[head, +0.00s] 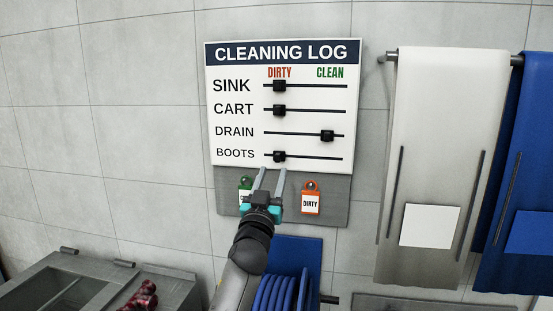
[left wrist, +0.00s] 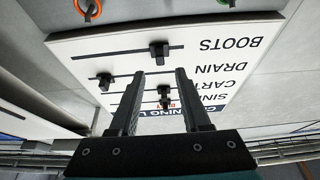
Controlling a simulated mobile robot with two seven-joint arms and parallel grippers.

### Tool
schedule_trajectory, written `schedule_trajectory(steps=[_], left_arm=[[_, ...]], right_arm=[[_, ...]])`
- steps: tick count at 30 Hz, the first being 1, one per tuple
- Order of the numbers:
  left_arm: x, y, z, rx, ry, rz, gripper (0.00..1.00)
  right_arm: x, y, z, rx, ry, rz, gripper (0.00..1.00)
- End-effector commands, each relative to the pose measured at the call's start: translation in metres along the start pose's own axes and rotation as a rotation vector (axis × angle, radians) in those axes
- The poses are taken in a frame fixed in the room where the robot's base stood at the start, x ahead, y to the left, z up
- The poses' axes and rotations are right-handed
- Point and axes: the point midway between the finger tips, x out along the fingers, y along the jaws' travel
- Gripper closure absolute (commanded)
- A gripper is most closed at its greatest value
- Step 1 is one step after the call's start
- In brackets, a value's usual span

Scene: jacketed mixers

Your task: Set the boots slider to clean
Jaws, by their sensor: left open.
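The cleaning log board (head: 235,70) hangs on the wall, with DIRTY on the left and CLEAN on the right. The black boots slider (head: 279,156) is on the bottom track, at the DIRTY side. It also shows in the left wrist view (left wrist: 159,50), where the board appears upside down. My left gripper (head: 273,170) is open and empty, its fingers pointing up just below the boots slider in the head view. In the left wrist view the fingers (left wrist: 160,73) show no slider held between them. My right gripper is not in view.
The sink slider (head: 279,86) and cart slider (head: 279,110) are at DIRTY; the drain slider (head: 327,135) is toward CLEAN. An orange DIRTY tag (head: 311,200) and a partly hidden green tag (head: 244,190) hang below. A white apron (head: 440,130) hangs at right.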

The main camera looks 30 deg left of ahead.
Motion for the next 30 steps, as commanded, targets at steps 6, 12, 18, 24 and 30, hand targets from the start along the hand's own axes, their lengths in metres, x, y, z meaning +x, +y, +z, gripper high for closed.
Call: schedule_trajectory(steps=[6, 12, 18, 24, 30], left_arm=[[0.032, -0.001, -0.001, 0.0, 0.001, -0.002, 0.53], [0.051, -0.001, 0.0, -0.001, 0.0, -0.002, 0.53], [0.061, -0.001, 0.0, 0.0, 0.0, -0.001, 0.53], [0.062, 0.0, 0.0, 0.0, -0.001, -0.001, 0.53], [0.062, 0.0, 0.0, 0.0, -0.001, -0.001, 0.6]], right_arm=[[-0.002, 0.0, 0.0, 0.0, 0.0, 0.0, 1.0], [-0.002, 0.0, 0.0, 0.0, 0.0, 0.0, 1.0], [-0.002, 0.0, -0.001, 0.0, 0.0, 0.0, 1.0], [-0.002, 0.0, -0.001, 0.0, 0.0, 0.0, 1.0], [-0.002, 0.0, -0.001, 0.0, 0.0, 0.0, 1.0]])
